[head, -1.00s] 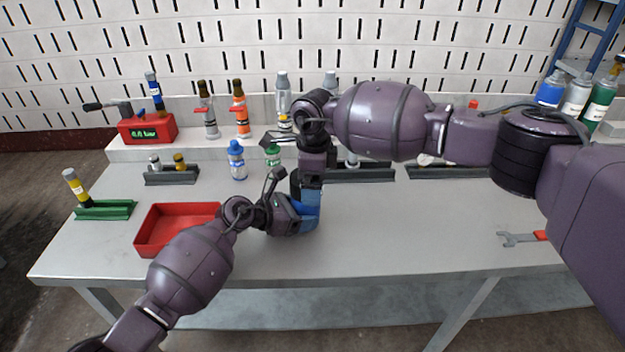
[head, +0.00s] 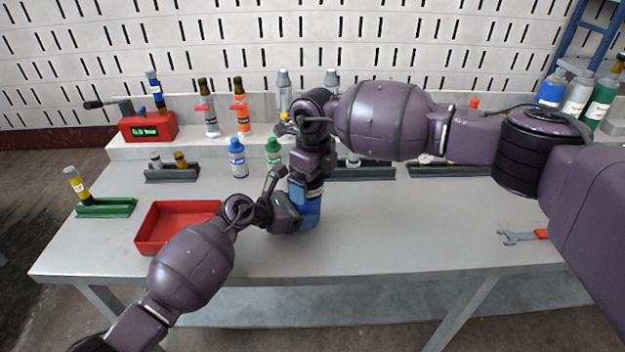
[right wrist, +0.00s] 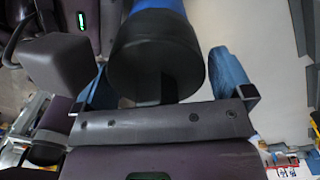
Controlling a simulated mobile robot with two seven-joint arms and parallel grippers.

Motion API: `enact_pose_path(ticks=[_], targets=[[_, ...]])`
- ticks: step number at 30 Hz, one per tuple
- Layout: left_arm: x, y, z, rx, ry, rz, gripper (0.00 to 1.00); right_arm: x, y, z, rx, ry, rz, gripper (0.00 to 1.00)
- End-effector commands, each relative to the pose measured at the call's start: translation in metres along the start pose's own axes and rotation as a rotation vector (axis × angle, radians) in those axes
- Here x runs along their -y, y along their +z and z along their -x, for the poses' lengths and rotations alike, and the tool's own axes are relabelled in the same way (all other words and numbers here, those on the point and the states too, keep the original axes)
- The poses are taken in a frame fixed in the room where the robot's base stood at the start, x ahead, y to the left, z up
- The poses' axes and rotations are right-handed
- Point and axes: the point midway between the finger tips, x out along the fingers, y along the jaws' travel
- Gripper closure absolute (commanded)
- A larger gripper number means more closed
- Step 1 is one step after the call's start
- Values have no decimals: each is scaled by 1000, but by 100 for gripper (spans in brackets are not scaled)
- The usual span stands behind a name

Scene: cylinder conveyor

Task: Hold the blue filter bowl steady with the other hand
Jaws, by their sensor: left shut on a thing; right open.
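The blue filter bowl (head: 309,210) is upright above the front middle of the table, partly hidden by my grippers. My left gripper (head: 299,213) is shut on it from the left. My right gripper (head: 307,183) points down from above at its top. In the right wrist view my right gripper (right wrist: 166,85) is open, its two blue-padded fingers on either side of a dark round cap (right wrist: 156,55). Part of the blue body (right wrist: 158,5) shows beyond the cap. I cannot tell whether the fingers touch the cap.
A red tray (head: 150,232) lies left of my left gripper. Blue-capped (head: 237,158) and green-capped (head: 273,152) bottles stand behind. A wrench (head: 520,238) lies at the right. The table between the bowl and the wrench is clear.

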Motion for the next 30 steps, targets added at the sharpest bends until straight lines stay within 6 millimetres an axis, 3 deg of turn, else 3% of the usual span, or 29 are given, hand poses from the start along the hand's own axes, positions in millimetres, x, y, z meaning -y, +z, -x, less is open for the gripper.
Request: enact_pose_path(ticks=[1,12,17,30], targets=[[0,2,0,2,1,-1,62,0,0,1,0,-1,0,2],[0,2,0,2,0,-2,62,0,0,1,0,-1,1,56],[0,2,0,2,0,-2,62,2,0,1,0,-3,55,56],[0,2,0,2,0,-2,62,7,2,2,-2,-13,474,56]])
